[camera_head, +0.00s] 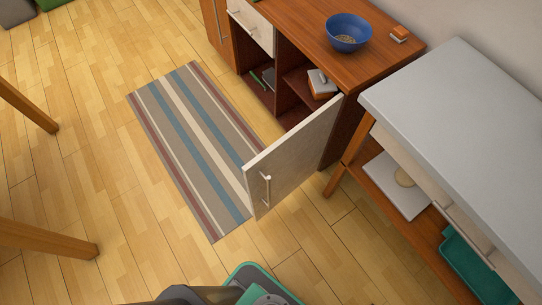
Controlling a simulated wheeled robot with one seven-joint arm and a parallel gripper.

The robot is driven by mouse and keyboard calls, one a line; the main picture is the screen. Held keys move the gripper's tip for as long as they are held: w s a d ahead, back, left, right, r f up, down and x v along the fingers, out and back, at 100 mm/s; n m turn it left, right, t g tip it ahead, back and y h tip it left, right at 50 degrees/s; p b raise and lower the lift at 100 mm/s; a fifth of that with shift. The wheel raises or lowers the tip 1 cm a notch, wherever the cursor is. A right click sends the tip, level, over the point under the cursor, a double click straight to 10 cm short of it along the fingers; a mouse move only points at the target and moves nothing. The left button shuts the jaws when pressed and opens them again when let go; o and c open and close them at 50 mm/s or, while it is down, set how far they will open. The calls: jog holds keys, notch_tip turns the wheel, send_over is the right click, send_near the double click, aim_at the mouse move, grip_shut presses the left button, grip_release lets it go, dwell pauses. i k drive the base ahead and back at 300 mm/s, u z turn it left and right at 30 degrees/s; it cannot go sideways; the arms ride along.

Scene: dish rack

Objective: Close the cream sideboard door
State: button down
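The cream sideboard door (300,153) stands wide open, swung out from the right end of the brown wooden sideboard (298,28). Its silver bar handle (266,190) is near the free edge, on the face turned toward me. The open compartment behind the door shows shelves with a few small items. My gripper is not in view; only dark and green parts of my own body show at the bottom edge.
A striped rug (200,140) lies on the floor in front of the sideboard. A grey-topped table (465,130) with lower shelves stands close to the right. A blue bowl (347,32) sits on the sideboard. Wooden legs (40,240) stand at left. Floor below the door is clear.

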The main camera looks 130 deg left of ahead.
aim_at(278, 171)
jog(key=u, duration=3.95)
jog(key=i, duration=0.5)
jog(key=z, duration=1.6)
jog(key=k, duration=1.45)
jog(key=u, duration=1.8)
jog(key=i, duration=0.5)
jog(key=u, duration=0.05)
